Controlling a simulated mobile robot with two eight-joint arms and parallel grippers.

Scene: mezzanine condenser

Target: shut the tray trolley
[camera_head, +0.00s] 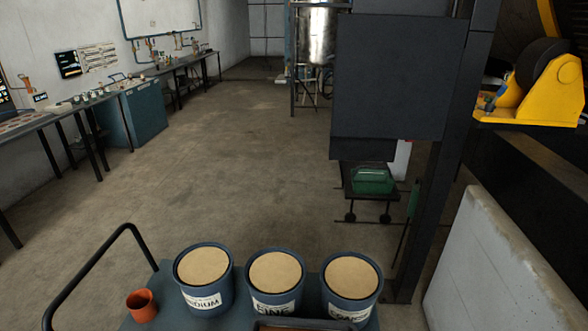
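A small dark wheeled trolley (372,194) stands on the floor right of centre, below a large dark box-shaped housing. A green tray or bin (372,179) sits on it. Its wheels show at the front. Its rear part is hidden under the housing, and I cannot tell from here whether it is open or shut. Neither of my grippers is in view.
In front is a blue-topped cart (160,290) with a black handle (88,262), an orange cup (141,305) and three blue tubs (276,285). A dark post (440,170) and pale barrier (500,270) stand right. Benches (60,113) line the left wall. The middle floor is clear.

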